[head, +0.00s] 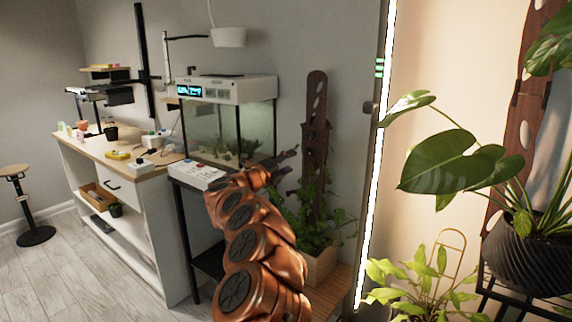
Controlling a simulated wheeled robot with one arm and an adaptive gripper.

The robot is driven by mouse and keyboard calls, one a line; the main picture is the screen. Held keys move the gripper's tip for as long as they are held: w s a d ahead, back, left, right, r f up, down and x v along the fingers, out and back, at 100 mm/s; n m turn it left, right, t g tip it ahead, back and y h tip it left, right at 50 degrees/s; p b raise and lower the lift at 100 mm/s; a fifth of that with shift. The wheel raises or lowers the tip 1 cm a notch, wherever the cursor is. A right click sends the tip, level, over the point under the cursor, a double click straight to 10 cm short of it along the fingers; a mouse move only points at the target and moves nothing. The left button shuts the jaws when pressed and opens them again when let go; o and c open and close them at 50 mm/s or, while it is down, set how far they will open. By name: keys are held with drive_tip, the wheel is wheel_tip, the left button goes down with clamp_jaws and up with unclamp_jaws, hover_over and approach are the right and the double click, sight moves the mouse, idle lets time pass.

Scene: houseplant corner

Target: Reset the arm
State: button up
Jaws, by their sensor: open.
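My copper-coloured arm rises from the bottom centre of the head view and leans away from me. My gripper (284,163) is at its far end, seen from behind and partly hidden by my own wrist. Its dark fingers are spread and point right, in front of the lower right part of the aquarium. Nothing shows between the fingers. I cannot tell how far the fingers are from the glass.
The aquarium (222,128) stands on a dark-legged stand. A climbing plant (312,215) in a wooden box is close to my arm's right. A lit vertical strip (376,165) and large-leaved plants (455,165) are further right.

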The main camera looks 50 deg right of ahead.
drive_tip(key=shift+a, duration=0.35)
idle(0.4)
